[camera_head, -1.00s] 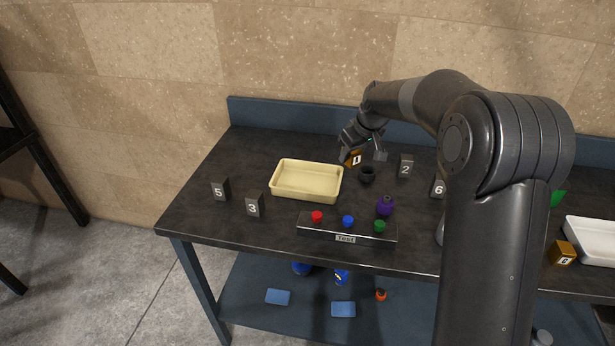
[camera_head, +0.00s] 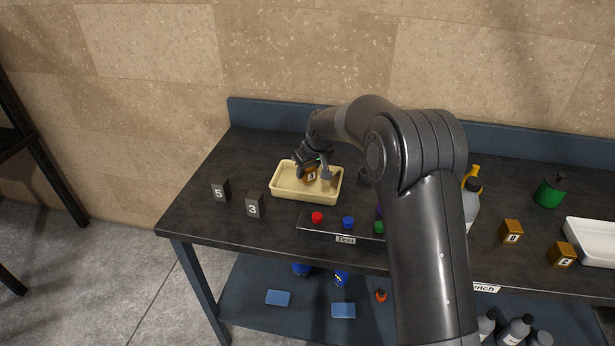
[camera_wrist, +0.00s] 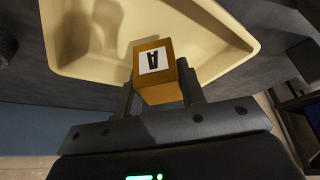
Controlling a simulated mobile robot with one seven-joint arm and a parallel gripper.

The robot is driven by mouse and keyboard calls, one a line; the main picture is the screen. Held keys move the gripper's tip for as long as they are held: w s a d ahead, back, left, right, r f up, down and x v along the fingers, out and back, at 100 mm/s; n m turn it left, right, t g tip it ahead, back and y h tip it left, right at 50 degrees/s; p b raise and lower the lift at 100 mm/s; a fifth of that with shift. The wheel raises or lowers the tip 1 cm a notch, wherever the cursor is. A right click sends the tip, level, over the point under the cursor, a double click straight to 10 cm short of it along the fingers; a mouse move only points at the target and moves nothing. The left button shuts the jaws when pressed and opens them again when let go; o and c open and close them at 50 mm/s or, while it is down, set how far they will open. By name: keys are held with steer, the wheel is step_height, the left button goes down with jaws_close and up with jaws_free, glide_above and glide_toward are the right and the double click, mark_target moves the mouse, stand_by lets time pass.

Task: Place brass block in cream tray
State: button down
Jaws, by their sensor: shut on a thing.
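The cream tray (camera_head: 283,190) lies on the dark bench top, left of centre in the head view, and fills the upper part of the wrist view (camera_wrist: 98,72). My gripper (camera_head: 314,173) is over the tray, toward its right side. It is shut on a brass block (camera_wrist: 160,70) with a white label that reads A in the wrist view. The block also shows at the fingers in the head view (camera_head: 310,177). I cannot tell whether the block touches the tray floor. No other block shows inside the tray.
Dark blocks 5 (camera_head: 220,190) and 3 (camera_head: 254,205) stand left of and in front of the tray. A button box (camera_head: 330,231) is in front. Two more brass blocks, B (camera_head: 511,231) and C (camera_head: 561,254), and a white tray (camera_head: 592,240) are at right.

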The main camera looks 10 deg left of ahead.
mark_target(307, 177)
steer(key=shift+f, duration=1.3)
steer(key=shift+f, duration=0.15)
steer(key=c, duration=0.9)
jaws_free()
steer(key=v, duration=1.2)
steer(key=shift+r, duration=0.2)
